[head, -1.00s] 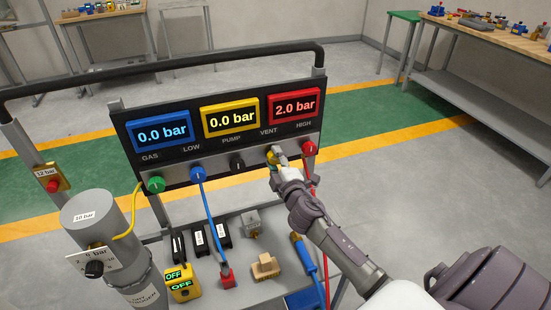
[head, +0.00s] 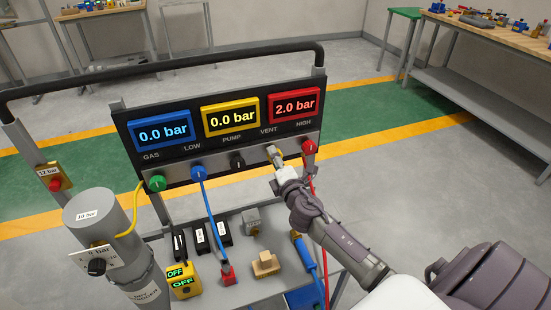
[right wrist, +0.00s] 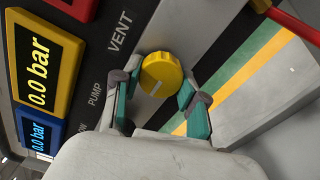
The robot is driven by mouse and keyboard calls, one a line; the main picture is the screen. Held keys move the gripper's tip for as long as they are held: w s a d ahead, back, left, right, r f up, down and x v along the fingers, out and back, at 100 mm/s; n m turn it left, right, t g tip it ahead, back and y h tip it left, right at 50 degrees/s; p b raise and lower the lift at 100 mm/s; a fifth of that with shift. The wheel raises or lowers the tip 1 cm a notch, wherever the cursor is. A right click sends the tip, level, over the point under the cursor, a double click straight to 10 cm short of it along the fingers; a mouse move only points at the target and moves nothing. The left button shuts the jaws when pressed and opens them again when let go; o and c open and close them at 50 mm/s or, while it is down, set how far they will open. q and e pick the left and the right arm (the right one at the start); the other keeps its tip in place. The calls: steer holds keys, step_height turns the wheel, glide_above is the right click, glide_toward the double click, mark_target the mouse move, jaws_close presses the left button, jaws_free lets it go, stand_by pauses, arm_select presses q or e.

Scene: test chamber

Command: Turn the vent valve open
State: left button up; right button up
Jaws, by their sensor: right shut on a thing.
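The vent valve is a round yellow knob (right wrist: 161,68) under the VENT label on the panel (head: 222,168). A short white mark on its face runs diagonally in the right wrist view. My right gripper (right wrist: 160,92) is shut on this knob, with one teal-padded finger on either side. In the head view the right gripper (head: 277,157) reaches the panel and covers most of the knob. The displays read blue 0.0 bar (head: 164,134), yellow 0.0 bar (head: 230,115) and red 2.0 bar (head: 294,105). My left gripper is not in view.
Green (head: 157,183), blue (head: 197,173), black (head: 237,163) and red (head: 309,146) knobs line the panel. A blue hose (head: 211,215) and a red hose (head: 312,185) hang near my arm. A grey cylinder (head: 98,217) stands at left.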

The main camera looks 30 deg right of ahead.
stand_by(0.3)
steer(key=o, duration=1.1)
steer(key=shift+o, duration=0.2)
steer(key=v, duration=1.2)
steer(key=shift+f, duration=0.1)
